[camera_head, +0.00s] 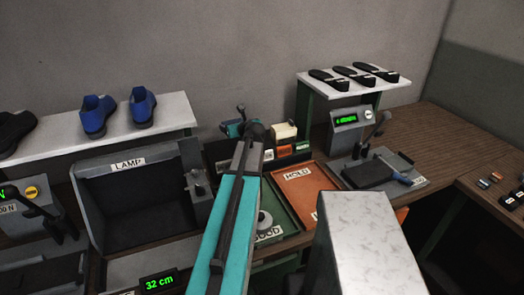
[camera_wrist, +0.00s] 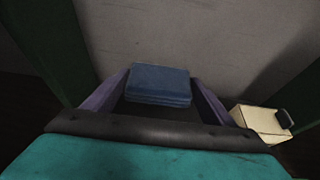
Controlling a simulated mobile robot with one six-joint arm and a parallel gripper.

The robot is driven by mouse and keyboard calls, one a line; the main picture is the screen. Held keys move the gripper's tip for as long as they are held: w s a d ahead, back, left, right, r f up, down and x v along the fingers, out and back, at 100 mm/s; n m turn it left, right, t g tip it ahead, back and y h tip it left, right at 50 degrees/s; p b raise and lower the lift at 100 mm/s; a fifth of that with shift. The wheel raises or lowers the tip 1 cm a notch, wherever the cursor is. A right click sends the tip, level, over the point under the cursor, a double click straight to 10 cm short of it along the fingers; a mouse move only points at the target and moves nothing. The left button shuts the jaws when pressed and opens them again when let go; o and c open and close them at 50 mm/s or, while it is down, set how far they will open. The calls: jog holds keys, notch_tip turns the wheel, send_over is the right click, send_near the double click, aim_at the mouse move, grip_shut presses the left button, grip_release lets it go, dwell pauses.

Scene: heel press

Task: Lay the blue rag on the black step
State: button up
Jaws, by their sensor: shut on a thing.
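The blue rag (camera_wrist: 158,85) is a folded, layered pad between the two fingers of my gripper (camera_wrist: 158,98) in the wrist view. My gripper is shut on it. In the head view my gripper (camera_head: 238,128) is at the back of the bench, near the wall, and the rag cannot be made out there. The black step (camera_head: 293,162) appears as a low dark ledge behind the trays, with small coloured labels along it. My arm hides part of it. I cannot tell whether the rag touches it.
A cream box (camera_head: 284,132) stands just right of my gripper; it also shows in the wrist view (camera_wrist: 260,122). The orange HOLD tray (camera_head: 304,196) and green GOOD tray (camera_head: 283,222) lie in front. A LAMP booth (camera_head: 130,200) is left; a press (camera_head: 375,170) is right.

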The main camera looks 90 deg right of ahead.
jog(key=shift+s+a+f, duration=0.2)
jog(key=shift+s+f, duration=0.25)
jog(key=shift+f, duration=0.1)
jog(key=shift+w, duration=0.1)
jog(key=shift+f, duration=0.15)
jog(key=shift+f, duration=0.6)
jog(key=shift+w+f+p, duration=0.1)
jog(key=shift+f+p, duration=0.45)
jog(key=shift+f, duration=1.85)
jog(key=shift+f, duration=0.1)
jog(key=shift+f+p, duration=0.3)
jog(key=shift+f, duration=1.45)
jog(key=shift+f, duration=0.15)
